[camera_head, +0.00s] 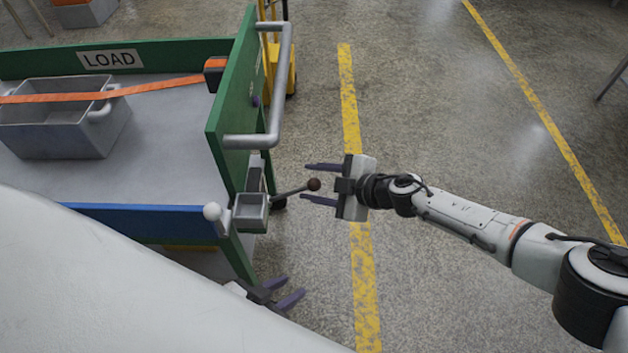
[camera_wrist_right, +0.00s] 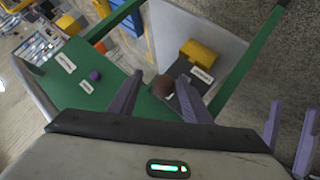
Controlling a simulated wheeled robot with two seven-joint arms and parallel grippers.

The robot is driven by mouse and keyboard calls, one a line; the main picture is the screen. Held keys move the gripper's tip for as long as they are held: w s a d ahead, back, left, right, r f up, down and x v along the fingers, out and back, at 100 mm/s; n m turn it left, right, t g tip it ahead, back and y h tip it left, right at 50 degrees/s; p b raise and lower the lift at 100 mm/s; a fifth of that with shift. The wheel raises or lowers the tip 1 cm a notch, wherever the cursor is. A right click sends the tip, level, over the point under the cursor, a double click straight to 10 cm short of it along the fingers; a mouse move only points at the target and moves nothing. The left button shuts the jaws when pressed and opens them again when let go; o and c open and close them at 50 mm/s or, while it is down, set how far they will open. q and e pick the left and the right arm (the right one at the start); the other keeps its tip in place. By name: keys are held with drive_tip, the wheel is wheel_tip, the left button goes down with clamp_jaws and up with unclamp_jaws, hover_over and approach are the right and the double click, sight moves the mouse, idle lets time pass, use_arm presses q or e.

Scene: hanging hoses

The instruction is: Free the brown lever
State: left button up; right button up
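The brown lever (camera_head: 290,191) is a thin rod with a brown ball knob, sticking out to the right from a small grey box (camera_head: 250,212) at the cart's corner. My right gripper (camera_head: 306,183) is open, with one finger on either side of the knob. In the right wrist view the knob (camera_wrist_right: 163,87) shows between the fingertips, nearer the right-hand finger; contact cannot be told. A white ball-ended lever (camera_head: 212,212) stands at the left of the box. My left gripper (camera_head: 295,285) is open and empty, low beside the cart; it also shows in the right wrist view (camera_wrist_right: 295,107).
The green-framed cart (camera_head: 222,110) has a grey handle bar (camera_head: 281,90) just above the lever. A grey bin (camera_head: 60,140) under an orange strap (camera_head: 150,89) sits on the deck. A purple knob (camera_head: 255,101) is on the end panel.

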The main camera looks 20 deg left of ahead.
drive_tip(key=shift+s+d+r+p, duration=0.1)
drive_tip(key=shift+d+r+p, duration=0.2)
drive_tip(key=shift+d, duration=0.15)
drive_tip(key=p+v, duration=0.2)
drive_tip(key=v, duration=0.7)
drive_tip(key=shift+d, duration=0.15)
